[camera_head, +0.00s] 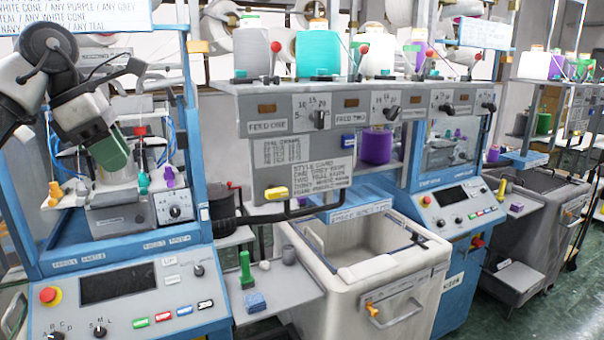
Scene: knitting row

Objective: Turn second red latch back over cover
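My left gripper (118,160) reaches down from the upper left into the blue-framed knitting machine (192,130). A dark green block-like part shows at its end; the fingertips are too small and covered to tell whether they are open. A small red piece (140,131), possibly a red latch, shows just right of the gripper, apart from it as far as I can tell. A pale round part (109,184), possibly a cover, lies below the gripper and is partly hidden by it. I cannot make out a second red latch. My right gripper is not in view.
The control panel (130,290) lies in front. A shelf with cones (319,50) and a white bin (365,290) stand to the right.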

